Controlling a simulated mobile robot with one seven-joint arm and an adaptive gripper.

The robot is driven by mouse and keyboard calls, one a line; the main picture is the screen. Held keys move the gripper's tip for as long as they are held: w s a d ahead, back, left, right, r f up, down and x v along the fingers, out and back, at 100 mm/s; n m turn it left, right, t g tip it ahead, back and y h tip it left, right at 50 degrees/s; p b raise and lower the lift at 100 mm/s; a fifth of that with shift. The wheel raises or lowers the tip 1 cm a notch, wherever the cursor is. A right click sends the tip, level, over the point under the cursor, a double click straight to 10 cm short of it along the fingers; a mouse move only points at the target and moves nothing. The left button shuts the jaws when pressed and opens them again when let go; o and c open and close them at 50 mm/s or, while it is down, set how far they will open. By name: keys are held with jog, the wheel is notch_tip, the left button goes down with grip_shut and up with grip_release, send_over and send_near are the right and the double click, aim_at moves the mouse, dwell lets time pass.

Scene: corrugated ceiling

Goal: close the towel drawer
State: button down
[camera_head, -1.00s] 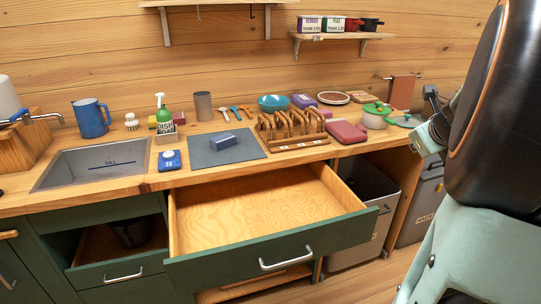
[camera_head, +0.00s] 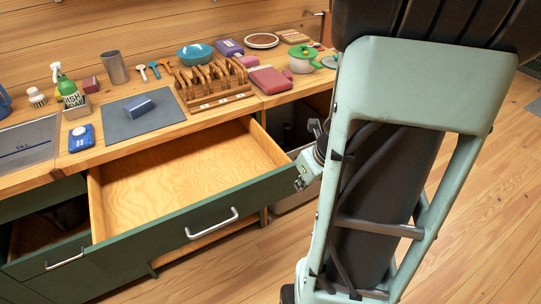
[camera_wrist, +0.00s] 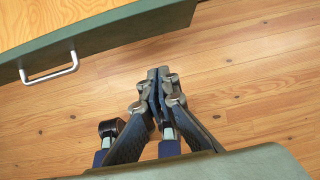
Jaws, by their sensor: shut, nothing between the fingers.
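A wide drawer with a green front (camera_head: 195,232) and a silver handle (camera_head: 211,224) stands pulled far out below the counter. Its plywood inside (camera_head: 185,175) looks empty. No towel label is readable on it. In the wrist view the drawer front (camera_wrist: 110,32) and its handle (camera_wrist: 50,68) lie at the upper left. My gripper (camera_wrist: 158,74) is shut and empty. It is over the wooden floor, apart from the drawer, to the lower right of the handle in that view. In the head view my arm hides the fingers; only part of my wrist shows near the drawer's right end.
A lower drawer front (camera_head: 62,258) with a handle is at the left, its dark inside showing. The counter above holds a wooden rack (camera_head: 215,92), a grey mat (camera_head: 125,120) and a blue bowl (camera_head: 194,54). The wooden floor (camera_head: 235,275) before the drawer is clear.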

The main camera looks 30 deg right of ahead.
aim_at(285, 188)
jog(key=w+f+b, duration=0.1)
jog(key=w+f, duration=0.1)
jog(key=f, duration=0.1)
jog(key=w+f+b, duration=0.2)
jog(key=w+f, duration=0.1)
jog(key=w+f+b, duration=0.2)
jog(key=f, duration=0.1)
jog(key=shift+w+a+f, duration=0.15)
jog(key=shift+w+a, duration=0.1)
jog(key=shift+w, duration=0.05)
